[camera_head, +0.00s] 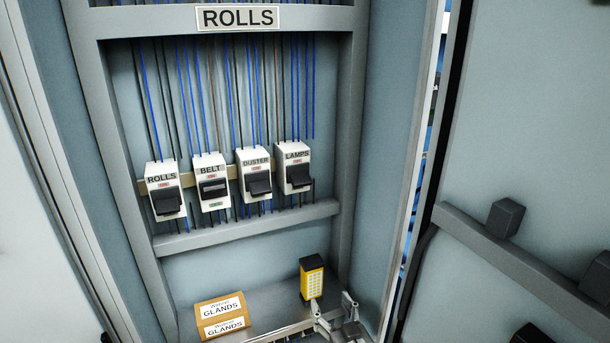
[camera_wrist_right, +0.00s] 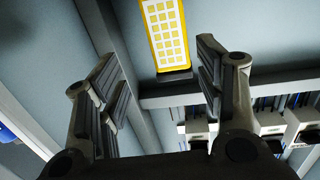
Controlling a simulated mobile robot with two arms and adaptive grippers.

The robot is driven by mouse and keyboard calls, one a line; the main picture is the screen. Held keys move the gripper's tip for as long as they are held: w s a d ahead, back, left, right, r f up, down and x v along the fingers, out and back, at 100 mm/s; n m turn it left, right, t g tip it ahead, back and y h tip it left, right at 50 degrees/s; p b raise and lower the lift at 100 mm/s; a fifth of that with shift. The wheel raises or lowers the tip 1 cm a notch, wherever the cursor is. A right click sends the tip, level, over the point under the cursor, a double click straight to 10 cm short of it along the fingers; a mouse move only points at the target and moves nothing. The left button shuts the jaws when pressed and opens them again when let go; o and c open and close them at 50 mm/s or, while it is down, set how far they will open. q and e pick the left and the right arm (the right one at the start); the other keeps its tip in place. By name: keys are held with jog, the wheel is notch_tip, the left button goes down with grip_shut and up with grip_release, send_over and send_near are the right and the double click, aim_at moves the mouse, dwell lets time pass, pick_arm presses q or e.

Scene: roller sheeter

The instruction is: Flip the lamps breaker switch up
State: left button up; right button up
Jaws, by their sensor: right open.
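The LAMPS breaker (camera_head: 295,168) is the rightmost of a row of white breakers in the cabinet. Its black switch (camera_head: 299,176) sits low, with a red mark showing above it. My right gripper (camera_head: 335,318) is at the bottom of the head view, below and right of the LAMPS breaker and apart from it. In the right wrist view my right gripper (camera_wrist_right: 163,95) is open, with nothing between its fingers. White breakers (camera_wrist_right: 270,124) show at the lower right there, partly hidden by a finger; their labels cannot be read. My left gripper is not in view.
The DUSTER (camera_head: 254,170), BELT (camera_head: 211,180) and ROLLS breakers (camera_head: 165,188) stand to the left. A yellow device (camera_head: 312,278) stands on the cabinet floor near my right gripper. A GLANDS box (camera_head: 222,315) lies left of it. A grey crossbar (camera_head: 250,228) runs below the breakers.

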aim_at(304, 185)
notch_tip(304, 185, up, 25)
jog(key=a+n+t+y+p, duration=0.1)
jog(key=a+t+y+p, duration=0.1)
jog(key=a+t+y, duration=0.15)
jog(key=shift+t+h, duration=0.25)
jog(key=shift+t, duration=0.2)
jog(key=x, duration=0.6)
jog(key=p+x, duration=0.1)
jog(key=x, duration=0.2)
jog(key=shift+w+d+r, duration=0.1)
jog(key=shift+w+d, duration=0.15)
jog(key=shift+d, duration=0.1)
jog(key=shift+w+a+r, duration=0.2)
jog(key=shift+w+r, duration=0.05)
jog(key=shift+w, duration=0.3)
jog(key=shift+c, duration=0.2)
